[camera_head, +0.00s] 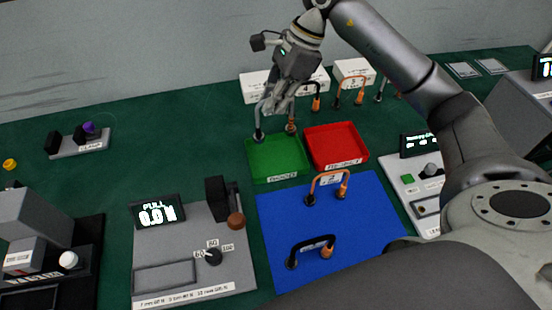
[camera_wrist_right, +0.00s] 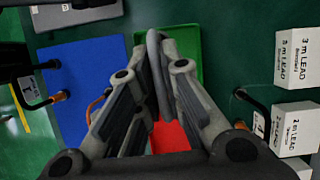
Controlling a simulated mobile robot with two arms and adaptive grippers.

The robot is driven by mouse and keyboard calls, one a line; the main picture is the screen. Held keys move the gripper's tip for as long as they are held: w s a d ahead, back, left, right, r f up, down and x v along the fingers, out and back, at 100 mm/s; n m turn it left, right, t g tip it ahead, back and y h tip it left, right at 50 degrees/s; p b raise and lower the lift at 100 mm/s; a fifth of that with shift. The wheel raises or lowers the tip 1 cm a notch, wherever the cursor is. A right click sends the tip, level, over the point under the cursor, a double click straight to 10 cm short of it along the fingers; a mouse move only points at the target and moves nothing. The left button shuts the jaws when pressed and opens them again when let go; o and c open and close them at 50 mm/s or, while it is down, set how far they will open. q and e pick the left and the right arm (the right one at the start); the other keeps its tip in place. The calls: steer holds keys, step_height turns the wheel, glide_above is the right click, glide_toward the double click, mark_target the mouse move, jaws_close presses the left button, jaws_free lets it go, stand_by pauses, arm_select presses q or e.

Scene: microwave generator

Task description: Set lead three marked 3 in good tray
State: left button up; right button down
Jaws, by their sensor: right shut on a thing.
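My right gripper (camera_head: 277,103) is shut on a grey-cabled lead (camera_head: 261,110) and holds it over the far edge of the green tray (camera_head: 262,173). One dark end and one copper end of the lead hang down. In the right wrist view the grey cable (camera_wrist_right: 158,75) runs between the closed fingers (camera_wrist_right: 163,95). No number on this lead is readable. The green tray, also in the right wrist view (camera_wrist_right: 198,45), looks empty; its front label is too small to read. My left gripper is not in view.
A red tray (camera_head: 350,143) stands right of the green one. A blue mat (camera_head: 370,215) in front bears an orange lead (camera_head: 330,180) and a black lead (camera_head: 310,242). White lead boxes (camera_head: 352,70) and more leads stand behind. A pull tester (camera_head: 200,262) stands left.

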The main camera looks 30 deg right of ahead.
steer(key=shift+w+d+m, duration=0.1)
steer(key=shift+d+m, duration=0.1)
steer(key=shift+m, duration=0.1)
steer(key=shift+f, duration=0.3)
step_height(320, 180, down, 9)
steer(key=p, duration=0.2)
steer(key=shift+w+f, duration=0.1)
steer(key=shift+f, duration=0.15)
steer(key=c, duration=1.6)
jaws_free()
steer(key=shift+o, duration=0.2)
